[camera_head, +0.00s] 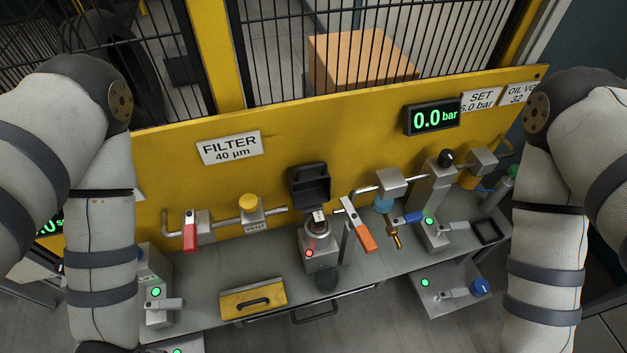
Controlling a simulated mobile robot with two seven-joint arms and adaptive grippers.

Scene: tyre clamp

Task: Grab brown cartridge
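A grey filter station (320,262) with a red light stands at the middle of the bench, below the "FILTER 40 µm" panel. A small, pale, brownish cylindrical part (318,230) sits upright in its top. It may be the brown cartridge, but it is too small to tell. A black open box-shaped holder (310,184) is on the panel just above it. My two arms come down at the left and right edges. Both grippers are out of the picture, so neither is seen near the station.
A red-handled valve (190,232), a yellow vent knob (249,202) and an orange lever (358,226) surround the station. A yellow drawer or lid (253,299) lies in front left. A gauge (433,117) reads 0.0 bar. A cardboard box (360,62) is behind the fence.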

